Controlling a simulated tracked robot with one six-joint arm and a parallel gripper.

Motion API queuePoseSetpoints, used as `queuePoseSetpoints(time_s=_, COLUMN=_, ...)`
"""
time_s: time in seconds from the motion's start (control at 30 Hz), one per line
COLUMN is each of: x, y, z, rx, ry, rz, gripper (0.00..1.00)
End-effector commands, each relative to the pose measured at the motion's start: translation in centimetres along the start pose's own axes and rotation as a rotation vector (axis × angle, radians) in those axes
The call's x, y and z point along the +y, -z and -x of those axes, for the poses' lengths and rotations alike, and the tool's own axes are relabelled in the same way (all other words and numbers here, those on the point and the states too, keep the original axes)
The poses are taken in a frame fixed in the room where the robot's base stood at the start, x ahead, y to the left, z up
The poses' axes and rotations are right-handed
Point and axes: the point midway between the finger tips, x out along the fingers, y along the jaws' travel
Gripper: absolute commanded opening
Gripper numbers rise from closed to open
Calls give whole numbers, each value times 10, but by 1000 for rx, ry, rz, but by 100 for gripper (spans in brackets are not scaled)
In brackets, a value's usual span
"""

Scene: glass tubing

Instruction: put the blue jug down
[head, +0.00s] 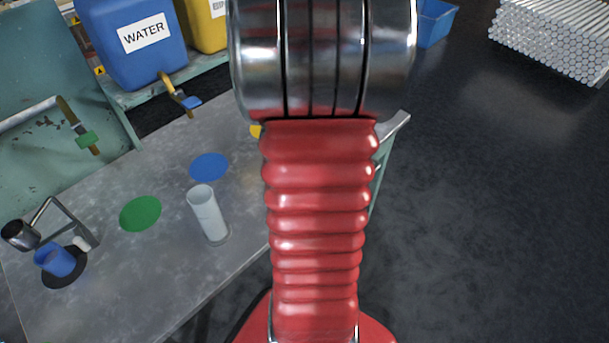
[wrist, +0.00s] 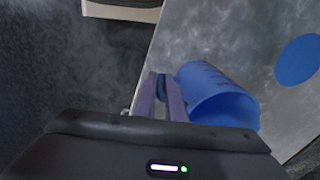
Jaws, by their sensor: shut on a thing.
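The blue jug (wrist: 215,92) shows in the wrist view, with its open mouth toward the camera. My gripper (wrist: 161,80) is shut on it at its left side, with a blue part, seemingly the handle, between the fingers. The jug is over or on the grey table; I cannot tell whether its base touches the top. A blue disc (wrist: 298,60) lies to its right, apart from it in the picture. In the head view my arm hides the gripper and this jug; the blue disc (head: 209,167) shows there.
A clear glass cylinder (head: 208,214) stands on the table near a green disc (head: 140,213). A small blue cup (head: 54,260) is at the far left, by a metal stand. A blue WATER container (head: 131,45) with a tap is behind. A yellow disc (head: 256,131) is partly hidden.

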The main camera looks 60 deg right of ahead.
Motion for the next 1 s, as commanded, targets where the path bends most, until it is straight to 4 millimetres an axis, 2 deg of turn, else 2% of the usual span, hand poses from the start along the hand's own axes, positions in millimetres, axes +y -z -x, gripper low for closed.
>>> queuePoseSetpoints(time_s=0.1, x=0, y=0, z=-7, rx=1, ry=0, rz=0, gripper=0)
queuePoseSetpoints(time_s=0.43, x=0, y=0, z=-9, rx=0, ry=0, rz=1, gripper=0)
queuePoseSetpoints(time_s=0.47, x=0, y=0, z=-10, rx=0, ry=0, rz=1, gripper=10)
queuePoseSetpoints(time_s=0.7, x=0, y=0, z=-9, rx=0, ry=0, rz=1, gripper=27)
queuePoseSetpoints(time_s=1.0, x=-1, y=0, z=-8, rx=1, ry=1, rz=2, gripper=28)
